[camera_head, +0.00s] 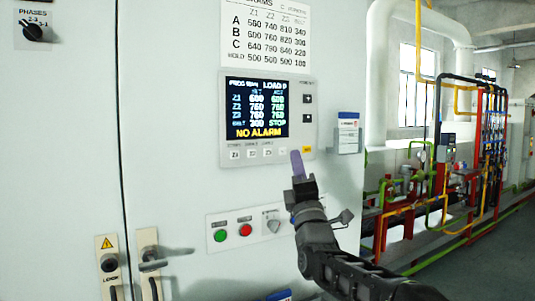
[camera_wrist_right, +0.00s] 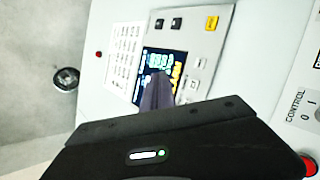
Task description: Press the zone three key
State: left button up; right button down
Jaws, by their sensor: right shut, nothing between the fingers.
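The control panel (camera_head: 312,125) is on the pale cabinet front, with a lit screen (camera_head: 258,108) reading NO ALARM. Below the screen is a row of small pale keys with tiny labels; the third from the left, seemingly the zone three key (camera_head: 267,152), is left of my fingertips. My right gripper (camera_head: 297,164) is shut and empty, its purplish fingers pointing up just right of the last pale key. Whether they touch the panel cannot be told. In the right wrist view the fingers (camera_wrist_right: 157,92) overlap the screen and hide part of the key row. My left gripper is not in view.
A yellow key (camera_head: 307,149) is close right of my fingertips, with two dark arrow keys (camera_head: 307,108) above it. Below are a green button (camera_head: 220,236), a red button (camera_head: 245,230) and a selector switch (camera_head: 272,225). Latch handles (camera_head: 149,265) stick out at lower left.

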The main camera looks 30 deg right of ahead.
aim_at(268, 152)
jog(key=shift+w, duration=0.1)
jog(key=w+p, duration=0.5)
jog(key=w, duration=0.3)
jog(key=shift+w+d+p, duration=0.1)
jog(key=shift+w+p, duration=0.2)
jog(key=shift+w, duration=0.05)
dwell(2.0)
jog(key=shift+w, duration=0.45)
